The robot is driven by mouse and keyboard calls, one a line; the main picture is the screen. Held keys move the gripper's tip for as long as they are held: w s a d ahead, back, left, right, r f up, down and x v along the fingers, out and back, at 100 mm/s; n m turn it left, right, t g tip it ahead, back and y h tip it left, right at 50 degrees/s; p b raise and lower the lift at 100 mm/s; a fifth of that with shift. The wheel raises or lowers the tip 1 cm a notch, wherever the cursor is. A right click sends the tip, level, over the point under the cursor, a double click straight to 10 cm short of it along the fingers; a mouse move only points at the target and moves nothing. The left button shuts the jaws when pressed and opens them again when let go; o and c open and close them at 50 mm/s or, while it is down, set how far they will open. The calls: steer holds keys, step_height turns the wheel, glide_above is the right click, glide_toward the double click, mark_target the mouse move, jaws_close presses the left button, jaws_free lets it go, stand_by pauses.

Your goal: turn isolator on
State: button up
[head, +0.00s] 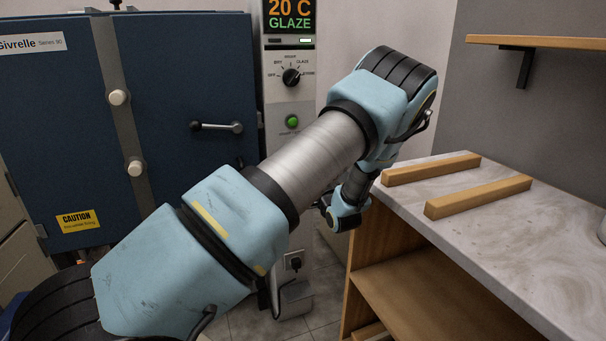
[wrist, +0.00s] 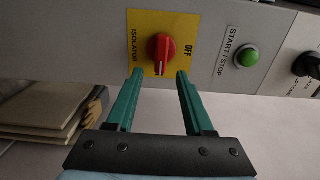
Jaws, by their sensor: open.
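The isolator is a red rotary knob (wrist: 161,47) on a yellow plate (wrist: 144,33) marked ISOLATOR, with the word OFF beside it, in the wrist view. My gripper (wrist: 160,74) has two green fingers, open, with their tips just short of the knob and to either side of it. Nothing is between the fingers. In the head view the isolator and the fingers are hidden behind my arm.
A green START/STOP button (wrist: 247,57) is beside the isolator; it also shows in the head view (head: 292,122) below a black selector dial (head: 291,77). A blue kiln door (head: 190,90) is at left. A marble-topped bench (head: 400,197) with wooden bars stands at right.

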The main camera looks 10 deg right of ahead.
steer(key=s, duration=0.6)
steer(key=shift+d, duration=0.35)
steer(key=shift+s, duration=0.1)
steer(key=a+r+n+g+h+p, duration=0.1)
steer(key=a+r+n+g+p, duration=0.25)
steer(key=a, duration=0.25)
steer(key=a+r+n+g+h+p, duration=0.1)
steer(key=a+r+n+g+p, duration=0.1)
steer(key=a+n+g, duration=0.3)
steer(key=s+a+r+n+g+p, duration=0.3)
steer(key=s+a+r, duration=0.3)
steer(key=s+a, duration=0.3)
steer(key=s+a+r+n+g+p, duration=0.3)
steer(key=s+a, duration=0.6)
steer(key=s, duration=0.3)
step_height(320, 180, up, 3)
steer(key=shift+s+a+f+n+g, duration=0.1)
steer(key=shift+s+a+n+g, duration=0.25)
steer(key=shift+n+g, duration=0.35)
